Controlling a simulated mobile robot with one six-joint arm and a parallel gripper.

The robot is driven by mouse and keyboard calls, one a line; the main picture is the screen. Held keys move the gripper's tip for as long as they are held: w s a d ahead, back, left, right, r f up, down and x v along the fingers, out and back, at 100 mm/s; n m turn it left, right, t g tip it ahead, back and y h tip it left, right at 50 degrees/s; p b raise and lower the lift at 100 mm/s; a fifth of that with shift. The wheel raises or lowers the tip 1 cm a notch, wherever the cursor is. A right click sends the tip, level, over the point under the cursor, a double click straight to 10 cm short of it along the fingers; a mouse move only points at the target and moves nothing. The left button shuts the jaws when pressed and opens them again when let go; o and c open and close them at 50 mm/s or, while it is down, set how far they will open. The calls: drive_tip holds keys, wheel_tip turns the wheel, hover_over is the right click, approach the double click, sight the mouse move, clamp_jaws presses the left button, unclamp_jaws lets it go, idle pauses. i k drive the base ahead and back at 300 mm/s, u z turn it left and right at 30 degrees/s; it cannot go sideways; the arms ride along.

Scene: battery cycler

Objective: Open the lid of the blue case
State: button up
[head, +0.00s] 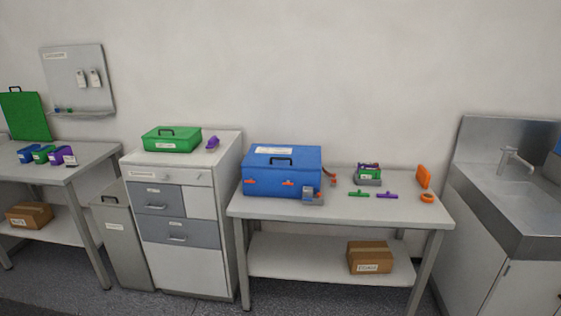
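The blue case (282,173) stands at the left end of the right-hand table. Its lid (286,158) looks shut, with a dark handle (281,162) and a white label on top. Two orange latches (288,184) show on its front face; whether they are fastened is too small to tell. A small grey and blue device (311,195) stands close to its front right corner. My gripper is not in view.
The table (400,211) also holds a green box in a grey holder (368,174), green and purple tools and orange items. A cabinet (185,240) with a green case (172,139) stands left; a sink (515,165) stands right. The table's front edge is mostly clear.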

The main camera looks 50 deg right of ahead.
sight(259, 155)
drive_tip(key=z, duration=0.05)
drive_tip(key=i, duration=0.9)
drive_tip(key=u, duration=0.05)
